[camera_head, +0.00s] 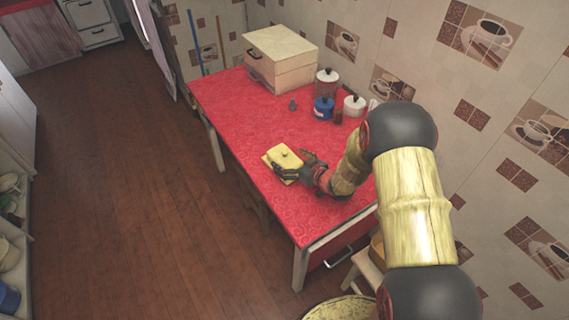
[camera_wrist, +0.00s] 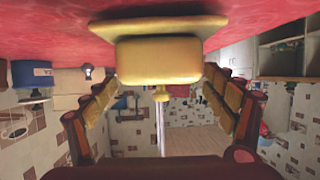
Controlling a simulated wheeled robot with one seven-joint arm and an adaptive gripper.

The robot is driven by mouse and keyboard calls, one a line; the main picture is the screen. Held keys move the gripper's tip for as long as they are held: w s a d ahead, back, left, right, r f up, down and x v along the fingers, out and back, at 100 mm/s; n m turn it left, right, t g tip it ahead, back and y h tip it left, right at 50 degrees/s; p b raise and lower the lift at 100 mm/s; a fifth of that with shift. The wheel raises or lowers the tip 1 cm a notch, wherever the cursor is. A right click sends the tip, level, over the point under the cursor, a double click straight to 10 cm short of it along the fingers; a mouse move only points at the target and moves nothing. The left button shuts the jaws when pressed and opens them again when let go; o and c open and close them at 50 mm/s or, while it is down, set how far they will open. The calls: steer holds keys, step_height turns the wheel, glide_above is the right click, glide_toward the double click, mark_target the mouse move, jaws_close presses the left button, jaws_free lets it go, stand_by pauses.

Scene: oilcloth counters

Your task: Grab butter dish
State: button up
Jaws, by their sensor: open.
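The butter dish (camera_head: 284,158) is yellow, with a lidded box on a wider flat base and a small knob on top. It sits upright on the red counter near its front left edge. In the wrist view the butter dish (camera_wrist: 158,60) appears upside down, centred between the fingers, with its knob toward the palm. My gripper (camera_head: 297,164) is at the dish, its fingers spread on either side. In the wrist view my gripper (camera_wrist: 160,95) is open, with a visible gap between the left finger and the lid. Contact on the right side is hard to tell.
The red counter (camera_head: 232,98) has free room left of and behind the dish. A cream bread box (camera_head: 281,62) stands at the far end. A blue-bodied canister (camera_head: 323,108), a white canister (camera_head: 354,105) and small jars stand along the tiled wall.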

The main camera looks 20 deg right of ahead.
mark_target(288, 159)
steer(key=b+x, duration=0.1)
steer(key=x, duration=0.2)
steer(key=shift+f, duration=0.15)
steer(key=c, duration=0.3)
steer(key=c, duration=1.4)
